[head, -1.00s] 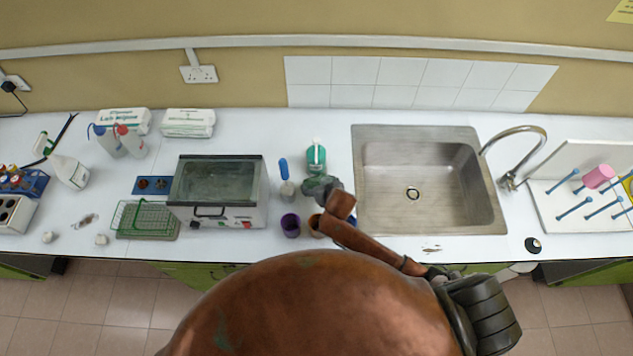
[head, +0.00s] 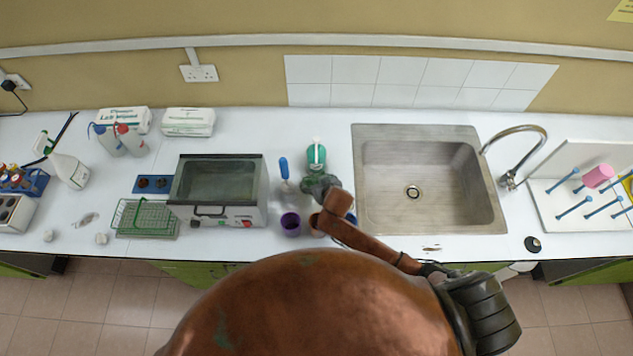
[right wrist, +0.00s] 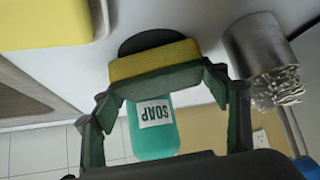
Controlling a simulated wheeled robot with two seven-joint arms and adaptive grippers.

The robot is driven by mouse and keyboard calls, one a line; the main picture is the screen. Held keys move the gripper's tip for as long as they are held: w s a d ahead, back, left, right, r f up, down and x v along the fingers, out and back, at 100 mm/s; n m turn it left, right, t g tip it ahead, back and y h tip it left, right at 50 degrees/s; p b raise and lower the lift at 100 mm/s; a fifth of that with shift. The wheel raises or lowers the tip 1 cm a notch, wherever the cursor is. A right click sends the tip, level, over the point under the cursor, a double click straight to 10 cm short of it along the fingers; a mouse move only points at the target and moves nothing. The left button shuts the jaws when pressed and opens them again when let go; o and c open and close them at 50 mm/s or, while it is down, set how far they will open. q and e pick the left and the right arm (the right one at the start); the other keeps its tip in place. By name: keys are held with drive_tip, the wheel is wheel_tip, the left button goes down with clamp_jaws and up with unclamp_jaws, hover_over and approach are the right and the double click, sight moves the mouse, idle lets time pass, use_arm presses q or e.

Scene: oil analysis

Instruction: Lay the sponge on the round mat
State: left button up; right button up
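The sponge (right wrist: 155,63), yellow with a dark green face, shows in the right wrist view between the fingertips of my right gripper (right wrist: 160,88). The fingertips appear to press on its two ends. The black round mat (right wrist: 150,37) shows right at the sponge's yellow side, partly covered by it; I cannot tell whether the sponge touches it. In the head view my right gripper (head: 320,184) is just in front of the green soap bottle (head: 317,157) and hides sponge and mat. My left gripper is not in view.
A metal cup with a brush (right wrist: 262,50) stands close beside the gripper. The soap bottle (right wrist: 152,128) is just behind the sponge. A yellow block (right wrist: 45,22) is partly cut off. The purple cup (head: 290,224) stands in front, the heater box (head: 220,190) left, the sink (head: 430,215) right.

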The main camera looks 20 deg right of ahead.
drive_tip(key=o, duration=0.4)
drive_tip(key=shift+s+f, duration=0.4)
drive_tip(key=shift+f, duration=0.3)
drive_tip(key=shift+o, duration=0.2)
drive_tip(key=shift+r, duration=0.5)
drive_tip(key=w+r+v, duration=0.1)
drive_tip(key=v, duration=1.1)
drive_tip(key=shift+s, duration=0.15)
